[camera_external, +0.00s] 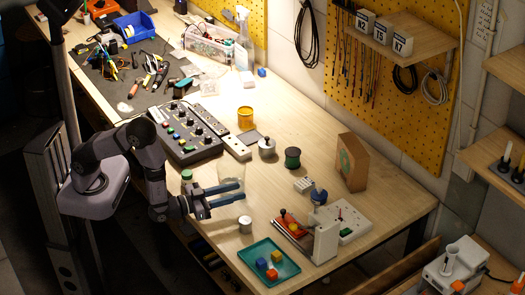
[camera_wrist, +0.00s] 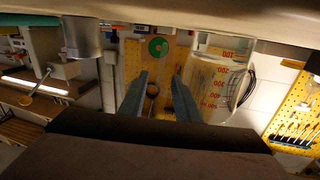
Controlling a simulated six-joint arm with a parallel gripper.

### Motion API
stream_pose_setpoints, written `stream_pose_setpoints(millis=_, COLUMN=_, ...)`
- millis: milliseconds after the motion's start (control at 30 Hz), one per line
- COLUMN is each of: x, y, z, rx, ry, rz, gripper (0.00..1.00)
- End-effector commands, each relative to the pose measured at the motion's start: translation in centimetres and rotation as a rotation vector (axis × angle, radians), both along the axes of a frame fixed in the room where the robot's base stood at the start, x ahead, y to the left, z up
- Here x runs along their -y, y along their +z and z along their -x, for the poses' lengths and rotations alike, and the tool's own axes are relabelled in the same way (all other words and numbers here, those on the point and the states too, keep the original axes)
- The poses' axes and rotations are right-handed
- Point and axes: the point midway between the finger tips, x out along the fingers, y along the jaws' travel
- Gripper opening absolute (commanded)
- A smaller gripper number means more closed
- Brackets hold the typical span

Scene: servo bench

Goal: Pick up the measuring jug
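The measuring jug (camera_external: 231,174) is clear, with red markings that read 100 and up in the wrist view (camera_wrist: 219,78). It stands on the bench directly beyond my gripper in the external view. My gripper (camera_external: 242,191) is low over the bench, level, with its two blue-grey fingers apart. In the wrist view the gap between the fingertips (camera_wrist: 160,78) is empty of the jug. The jug is right of the fingers there, and the right finger is close to its left edge; I cannot tell whether they touch. The fingers hide part of the jug in the external view.
A metal cup (camera_external: 245,224) stands just in front of my gripper. A green-lidded jar (camera_external: 187,175) is near my wrist. A teal tray (camera_external: 252,265) with blocks lies at the front edge.

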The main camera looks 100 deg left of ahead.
Motion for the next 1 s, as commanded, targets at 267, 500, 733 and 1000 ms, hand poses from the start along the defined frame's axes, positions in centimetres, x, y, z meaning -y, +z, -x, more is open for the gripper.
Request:
stream_pose_setpoints(millis=267, x=-0.30, y=-0.08, z=-0.50, rx=-0.001, ry=-0.001, rz=-0.001, gripper=0.30)
stream_pose_setpoints(millis=500, x=-0.30, y=-0.06, z=-0.48, rx=-0.001, ry=-0.001, rz=-0.001, gripper=0.00)
stream_pose_setpoints(millis=733, x=-0.29, y=0.07, z=-0.50, rx=0.002, ry=-0.001, rz=-0.002, gripper=0.00)
stream_pose_setpoints(millis=1000, x=-0.29, y=0.25, z=-0.50, rx=0.003, ry=-0.001, rz=-0.003, gripper=0.00)
